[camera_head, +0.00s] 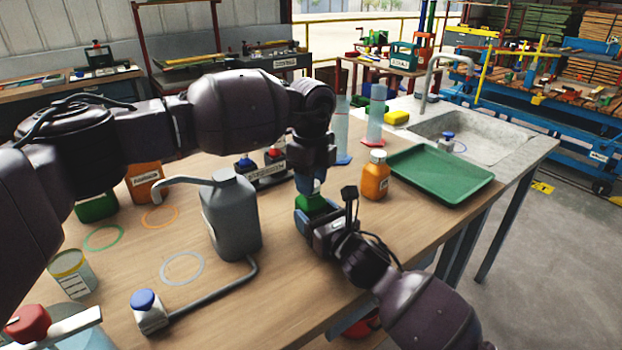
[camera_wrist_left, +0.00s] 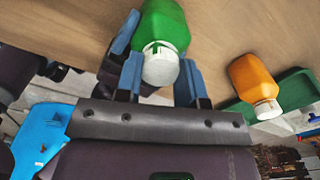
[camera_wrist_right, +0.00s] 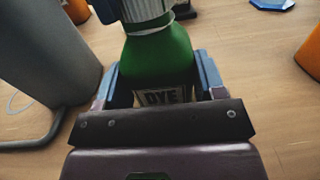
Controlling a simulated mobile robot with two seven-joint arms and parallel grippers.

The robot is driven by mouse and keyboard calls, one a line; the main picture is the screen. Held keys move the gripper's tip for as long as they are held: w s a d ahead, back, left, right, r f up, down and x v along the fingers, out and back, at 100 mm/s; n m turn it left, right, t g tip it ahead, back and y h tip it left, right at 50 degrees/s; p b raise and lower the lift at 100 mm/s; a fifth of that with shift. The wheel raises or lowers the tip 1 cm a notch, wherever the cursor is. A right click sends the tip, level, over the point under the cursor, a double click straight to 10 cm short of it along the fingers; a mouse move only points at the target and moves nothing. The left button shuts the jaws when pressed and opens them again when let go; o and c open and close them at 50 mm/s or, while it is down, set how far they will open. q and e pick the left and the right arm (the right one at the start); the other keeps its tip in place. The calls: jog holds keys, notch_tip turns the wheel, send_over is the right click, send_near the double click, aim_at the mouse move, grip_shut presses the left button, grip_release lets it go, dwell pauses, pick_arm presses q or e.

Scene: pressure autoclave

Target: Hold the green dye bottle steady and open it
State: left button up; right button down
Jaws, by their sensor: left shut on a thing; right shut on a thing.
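The green dye bottle (camera_head: 311,203) stands upright on the wooden table, and both my grippers are at it. In the right wrist view its green body (camera_wrist_right: 160,60) carries a label reading DYE. My right gripper (camera_head: 318,222) is shut on the body from low at the side. My left gripper (camera_head: 310,178) comes down from above and is shut on the white cap (camera_wrist_left: 160,66), which still sits on the neck. In the head view the left gripper hides the cap. In the right wrist view the ribbed cap (camera_wrist_right: 145,12) shows between the left fingers.
A grey jug (camera_head: 230,215) with a bent tube stands left of the bottle. An orange bottle (camera_head: 375,178) and a green tray (camera_head: 440,174) are to the right. Behind are a small rack (camera_head: 265,172) and tall cylinders (camera_head: 376,115). The table's front edge is close.

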pick_arm(q)
jog(key=shift+r, duration=0.5)
jog(key=shift+r, duration=0.6)
dwell(0.3)
jog(key=shift+r, duration=2)
pick_arm(e)
jog(key=shift+c, duration=0.7)
grip_release()
jog(key=p+v, duration=0.2)
jog(key=v, duration=0.9)
pick_arm(q)
notch_tip(320, 180, up, 6)
jog(key=s, duration=0.1)
jog(key=shift+r+t, duration=0.25)
jog(key=shift+t, duration=0.15)
pick_arm(e)
jog(key=shift+s+d, duration=0.25)
jog(key=shift+s, duration=0.25)
